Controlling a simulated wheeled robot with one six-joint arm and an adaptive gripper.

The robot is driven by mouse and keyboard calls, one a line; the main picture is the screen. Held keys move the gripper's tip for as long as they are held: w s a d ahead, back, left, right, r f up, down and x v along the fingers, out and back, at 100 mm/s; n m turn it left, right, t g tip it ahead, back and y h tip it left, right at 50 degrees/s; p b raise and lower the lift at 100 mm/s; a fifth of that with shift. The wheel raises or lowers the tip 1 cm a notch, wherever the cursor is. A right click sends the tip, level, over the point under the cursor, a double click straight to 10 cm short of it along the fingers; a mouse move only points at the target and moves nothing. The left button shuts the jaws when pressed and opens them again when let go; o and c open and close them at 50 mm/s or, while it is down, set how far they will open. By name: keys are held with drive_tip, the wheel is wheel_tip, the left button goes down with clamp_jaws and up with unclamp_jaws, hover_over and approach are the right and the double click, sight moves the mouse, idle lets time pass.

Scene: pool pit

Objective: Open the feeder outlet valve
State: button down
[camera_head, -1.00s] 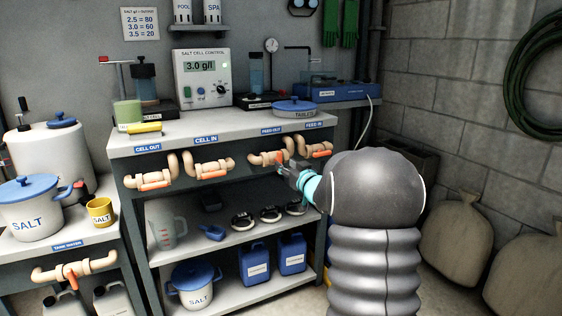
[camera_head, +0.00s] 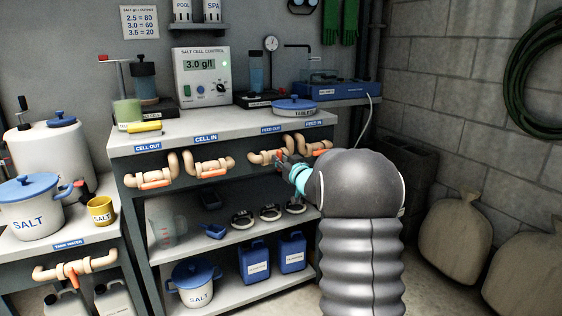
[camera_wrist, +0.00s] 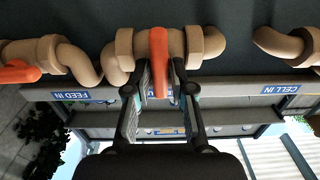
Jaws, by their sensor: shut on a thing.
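The feeder outlet valve (camera_head: 258,157) is a tan pipe with an orange handle under the FEED OUT label (camera_head: 271,128) on the bench front. In the wrist view, its orange handle (camera_wrist: 158,48) stands across the tan pipe (camera_wrist: 198,42). My gripper (camera_head: 284,161) is at this valve in the head view and covers part of it. In the wrist view, my gripper's fingers (camera_wrist: 161,76) lie on both sides of the handle, shut on it.
The FEED IN valve (camera_head: 314,147) is close on the right. The CELL IN valve (camera_head: 209,168) and CELL OUT valve (camera_head: 150,180) are to the left, their handles along the pipes. A shelf (camera_head: 235,238) with jugs and tubs lies below. Sacks (camera_head: 455,235) stand right.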

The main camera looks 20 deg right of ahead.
drive_tip(key=shift+b, duration=0.3)
drive_tip(key=shift+a+f+n+b, duration=0.1)
drive_tip(key=shift+a+n+b, duration=0.05)
drive_tip(key=shift+n+b, duration=2.45)
drive_tip(key=shift+a+f+n+b, duration=0.15)
drive_tip(key=shift+n+b, duration=1.65)
drive_tip(key=shift+n, duration=1.55)
drive_tip(key=shift+a+f+n+b, duration=0.1)
drive_tip(key=shift+n+b, duration=2.1)
drive_tip(key=shift+n, duration=0.75)
drive_tip(key=c, duration=1.1)
unclamp_jaws()
